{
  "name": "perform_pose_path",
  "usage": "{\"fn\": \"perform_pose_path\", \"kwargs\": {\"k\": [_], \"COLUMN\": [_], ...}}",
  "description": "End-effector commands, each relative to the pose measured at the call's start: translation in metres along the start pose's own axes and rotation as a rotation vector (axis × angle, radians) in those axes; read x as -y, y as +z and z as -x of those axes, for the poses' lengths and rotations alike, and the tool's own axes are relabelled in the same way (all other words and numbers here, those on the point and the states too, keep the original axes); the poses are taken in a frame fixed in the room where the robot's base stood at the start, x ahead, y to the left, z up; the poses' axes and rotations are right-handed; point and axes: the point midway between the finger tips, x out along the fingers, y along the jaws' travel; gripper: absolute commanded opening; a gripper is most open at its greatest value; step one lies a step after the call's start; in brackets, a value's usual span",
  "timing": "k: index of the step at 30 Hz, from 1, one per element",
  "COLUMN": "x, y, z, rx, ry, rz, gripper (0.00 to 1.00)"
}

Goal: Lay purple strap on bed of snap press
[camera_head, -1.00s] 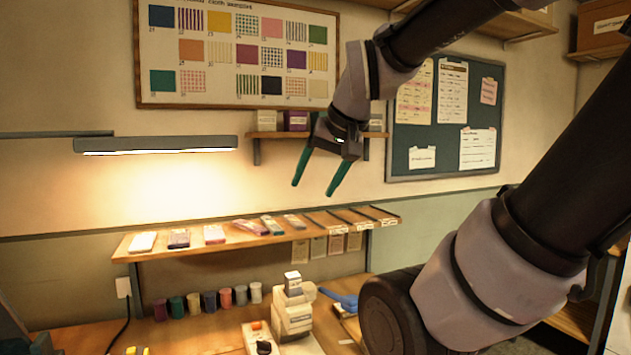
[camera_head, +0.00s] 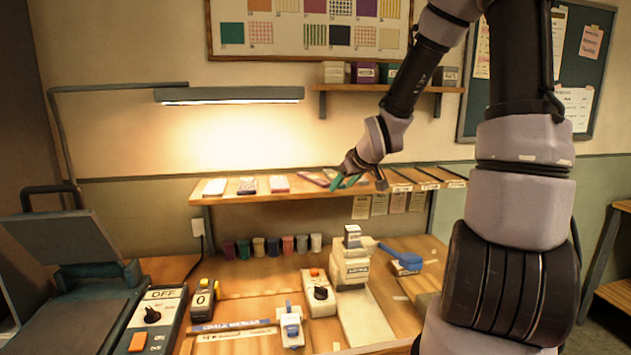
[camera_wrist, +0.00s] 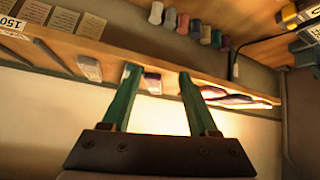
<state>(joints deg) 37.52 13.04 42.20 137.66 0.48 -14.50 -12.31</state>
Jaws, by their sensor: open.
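My gripper (camera_head: 362,183) is open and empty at the wall shelf's front edge, right of the middle of its row of straps. In the wrist view its green fingers (camera_wrist: 158,76) stand apart, with a small greyish strap end (camera_wrist: 152,84) showing between them and the shelf behind. A purple strap (camera_wrist: 232,99) lies to the right of the fingers in the wrist view; a purplish strap (camera_head: 313,178) lies left of my gripper in the head view. Whether these are the same strap is unclear. A cream press-like machine (camera_head: 350,268) with a pale flat bed (camera_head: 368,318) stands on the bench.
The wooden shelf (camera_head: 240,197) runs along the wall under a lit lamp (camera_head: 230,95). Several coloured spools (camera_head: 273,246) stand on the bench below. A large heat press (camera_head: 75,255) is at left, and a blue-handled tool (camera_head: 400,258) at right.

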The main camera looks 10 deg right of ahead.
Motion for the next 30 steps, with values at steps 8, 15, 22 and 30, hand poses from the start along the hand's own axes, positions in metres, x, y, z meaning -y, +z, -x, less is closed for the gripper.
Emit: {"fn": "perform_pose_path", "kwargs": {"k": [8,15,22,30], "x": [-0.002,-0.01,-0.006,-0.004], "y": [-0.031,-0.053,-0.068,-0.079], "z": [-0.043,-0.044,-0.071,-0.095], "rx": [-0.276,-0.415,-0.428,-0.426], "ry": [-0.106,-0.113,-0.115,-0.113], "rz": [-0.003,-0.022,-0.023,-0.022], "gripper": [0.6,0.6,0.6,0.6]}}
